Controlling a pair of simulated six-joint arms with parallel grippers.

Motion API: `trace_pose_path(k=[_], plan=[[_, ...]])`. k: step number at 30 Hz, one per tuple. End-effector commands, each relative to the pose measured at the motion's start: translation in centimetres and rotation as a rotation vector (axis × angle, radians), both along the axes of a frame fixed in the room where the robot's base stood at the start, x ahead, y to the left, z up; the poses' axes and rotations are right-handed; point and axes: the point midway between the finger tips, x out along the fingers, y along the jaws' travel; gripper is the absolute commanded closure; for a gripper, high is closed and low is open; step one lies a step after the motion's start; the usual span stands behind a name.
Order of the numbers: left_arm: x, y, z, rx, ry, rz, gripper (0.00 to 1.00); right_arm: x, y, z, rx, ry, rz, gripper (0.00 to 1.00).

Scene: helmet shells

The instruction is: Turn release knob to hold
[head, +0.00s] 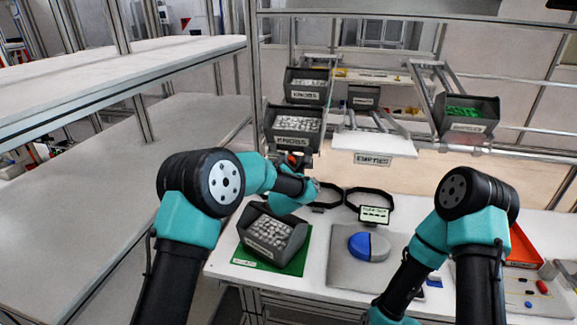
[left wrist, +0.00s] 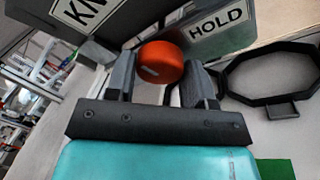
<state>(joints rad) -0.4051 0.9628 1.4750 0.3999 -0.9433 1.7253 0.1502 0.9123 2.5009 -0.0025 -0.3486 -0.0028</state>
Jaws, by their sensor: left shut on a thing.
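The release knob (left wrist: 157,62) is round and orange-red in the left wrist view, with a pale mark on its face. It also shows small in the head view (head: 292,159), below the front KNOBS bin. My left gripper (left wrist: 162,84) is shut on it, one dark finger on each side. A HOLD label (left wrist: 218,20) is on the grey panel to the right of the knob. The mark on the knob sits at its left part; its exact setting is hard to tell. My right gripper is below the head view's edge; only its arm shows.
A grey bin (head: 272,236) of pale pieces stands on a green mat (head: 245,260) below my left arm. KNOBS bins (head: 292,143) hang above.

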Motion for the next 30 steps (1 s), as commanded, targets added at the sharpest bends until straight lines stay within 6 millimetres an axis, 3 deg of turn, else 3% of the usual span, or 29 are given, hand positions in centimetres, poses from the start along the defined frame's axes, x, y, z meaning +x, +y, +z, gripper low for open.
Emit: trace_pose_path(k=[21, 30], plan=[[0.01, -0.13, -0.34, 0.643, -0.143, 0.135, 0.75, 0.0, 0.0, 0.0, 0.0, 0.0, 0.0, 0.6], [0.04, -0.1, -0.36, 0.834, -0.186, 0.175, 0.75, 0.0, 0.0, 0.0, 0.0, 0.0, 0.0, 0.6]])
